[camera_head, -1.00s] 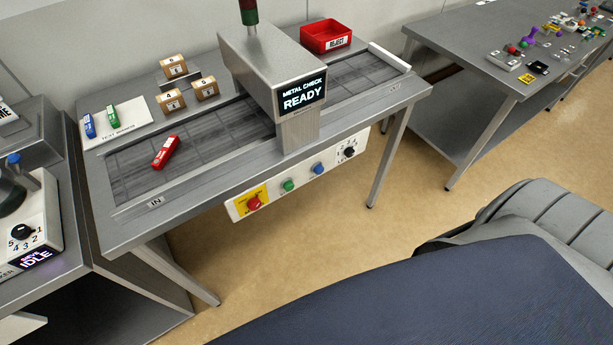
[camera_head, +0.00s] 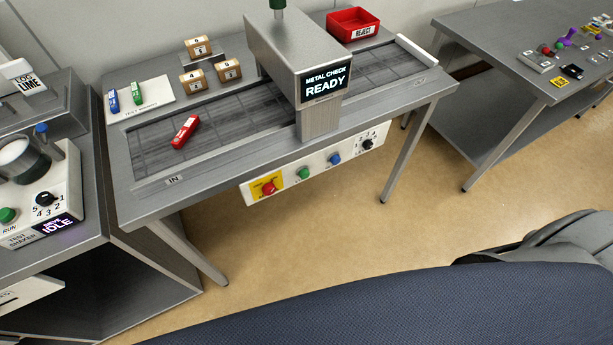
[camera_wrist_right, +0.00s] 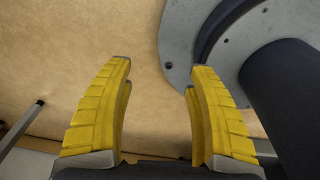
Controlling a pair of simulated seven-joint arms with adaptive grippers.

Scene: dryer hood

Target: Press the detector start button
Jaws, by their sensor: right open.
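The metal detector (camera_head: 285,60) stands over a belt on a steel table, and its screen (camera_head: 324,84) reads METAL CHECK READY. A white control panel (camera_head: 318,162) hangs on the table's front edge. It carries a red button (camera_head: 269,188) on a yellow plate, a green button (camera_head: 303,173), a blue button (camera_head: 334,159) and a black dial (camera_head: 367,144). The small labels by the buttons are too small to read. My right gripper (camera_wrist_right: 160,75) shows in the right wrist view with yellow fingers apart and nothing between them, above the tan floor. My left gripper is not in view.
A red stick (camera_head: 185,131) lies on the belt's IN end. Several numbered boxes (camera_head: 192,80), a white card (camera_head: 150,96) with blue and green sticks, and a red reject bin (camera_head: 353,24) stand behind. A test shaker (camera_head: 40,190) is at left. Floor before the panel is clear.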

